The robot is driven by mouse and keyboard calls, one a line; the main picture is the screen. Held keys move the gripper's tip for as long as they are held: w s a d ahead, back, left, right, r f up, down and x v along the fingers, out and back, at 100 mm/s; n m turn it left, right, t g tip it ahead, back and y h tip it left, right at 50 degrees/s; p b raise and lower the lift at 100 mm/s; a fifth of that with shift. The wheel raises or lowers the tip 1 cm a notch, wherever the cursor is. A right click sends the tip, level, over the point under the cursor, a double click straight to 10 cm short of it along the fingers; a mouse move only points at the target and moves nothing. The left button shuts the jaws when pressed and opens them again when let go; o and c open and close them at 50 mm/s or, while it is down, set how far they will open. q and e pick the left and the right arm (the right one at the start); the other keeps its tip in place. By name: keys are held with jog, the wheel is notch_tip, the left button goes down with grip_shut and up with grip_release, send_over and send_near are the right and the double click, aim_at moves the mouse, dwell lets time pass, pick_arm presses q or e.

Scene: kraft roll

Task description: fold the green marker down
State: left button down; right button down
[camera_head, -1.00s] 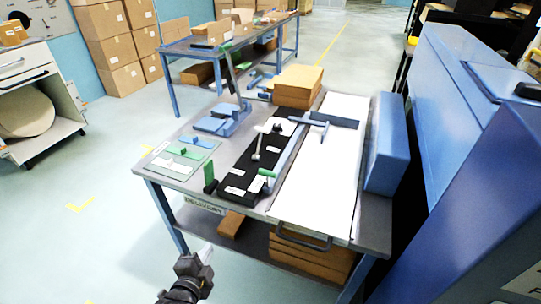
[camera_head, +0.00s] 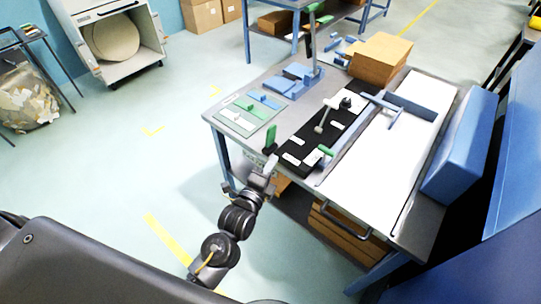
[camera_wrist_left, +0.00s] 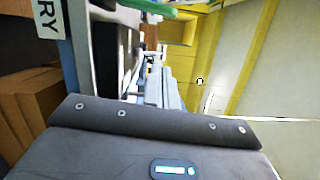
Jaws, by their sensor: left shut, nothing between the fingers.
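A green marker (camera_head: 270,138) stands upright at the near left end of the black strip on the workbench, by the front edge. My left gripper (camera_head: 268,171) is just below and in front of it, near the bench's front edge. It looks shut and empty, and I cannot tell whether it touches anything. In the left wrist view a green piece (camera_wrist_left: 146,6) crosses the top edge, probably the marker. The wrist view does not show the fingertips clearly. My right gripper is out of view.
The black strip (camera_head: 292,158) carries a small green-topped handle (camera_head: 327,150) and a white lever (camera_head: 323,118). A mat (camera_head: 234,124) with small green and blue pieces lies left. A white sheet (camera_head: 385,150) covers the right side, beside a blue block (camera_head: 456,152). Cartons sit on the shelf below.

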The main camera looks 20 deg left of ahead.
aim_at(273, 137)
pick_arm(q)
jog(key=w, duration=0.3)
jog(key=w+p, duration=0.1)
jog(key=w, duration=0.1)
jog(key=w+d, duration=0.1)
jog(key=w, duration=0.2)
jog(key=shift+w+r, duration=0.25)
jog(key=shift+w, duration=0.05)
jog(key=a+p, duration=0.1)
jog(key=a, duration=0.1)
jog(key=w+a, duration=0.1)
jog(key=shift+a+p, duration=0.35)
jog(key=shift+w+r, duration=0.1)
jog(key=shift+r, duration=0.05)
